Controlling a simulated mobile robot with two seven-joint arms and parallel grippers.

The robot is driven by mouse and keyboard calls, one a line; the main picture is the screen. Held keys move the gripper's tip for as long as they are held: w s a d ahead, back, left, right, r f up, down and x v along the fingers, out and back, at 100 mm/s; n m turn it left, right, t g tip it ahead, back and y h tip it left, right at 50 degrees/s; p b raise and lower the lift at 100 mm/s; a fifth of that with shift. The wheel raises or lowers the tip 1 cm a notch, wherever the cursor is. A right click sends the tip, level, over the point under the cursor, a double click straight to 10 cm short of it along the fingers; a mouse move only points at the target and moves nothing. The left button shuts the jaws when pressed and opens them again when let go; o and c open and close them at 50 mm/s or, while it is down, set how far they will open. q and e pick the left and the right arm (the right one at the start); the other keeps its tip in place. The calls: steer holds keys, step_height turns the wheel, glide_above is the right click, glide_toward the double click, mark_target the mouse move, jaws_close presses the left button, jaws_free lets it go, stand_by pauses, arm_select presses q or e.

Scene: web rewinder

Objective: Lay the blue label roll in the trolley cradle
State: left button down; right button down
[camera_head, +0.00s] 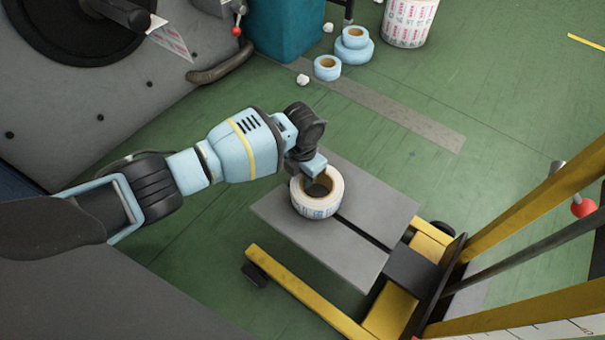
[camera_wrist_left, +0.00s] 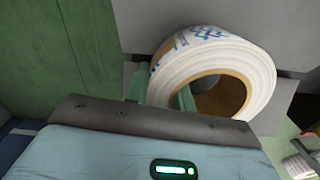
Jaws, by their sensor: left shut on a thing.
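The blue label roll (camera_head: 318,207) is white with blue print and has a brown core. My left gripper (camera_head: 314,172) is shut on its wall; in the wrist view one green finger reaches into the core and the other is on the outside of the roll (camera_wrist_left: 238,62). The roll is over the left part of the trolley cradle (camera_head: 378,203), two grey plates with a dark slot between them. Its core opening faces up towards the head camera. I cannot tell whether it touches the plate. My right gripper is not in view.
The trolley's yellow legs (camera_head: 305,292) and yellow mast (camera_head: 535,200) stand at the lower right. Light-blue rolls (camera_head: 327,68) and a white bin with red print (camera_head: 409,22) are at the back. The grey rewinder (camera_head: 90,95) fills the upper left. Green floor lies between.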

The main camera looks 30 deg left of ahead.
arm_select(q)
steer(key=shift+f+b, duration=0.35)
steer(key=shift+f, duration=0.15)
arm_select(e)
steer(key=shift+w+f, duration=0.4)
arm_select(q)
steer(key=c, duration=1.1)
jaws_free()
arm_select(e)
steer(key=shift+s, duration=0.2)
arm_select(q)
steer(key=shift+f, duration=0.1)
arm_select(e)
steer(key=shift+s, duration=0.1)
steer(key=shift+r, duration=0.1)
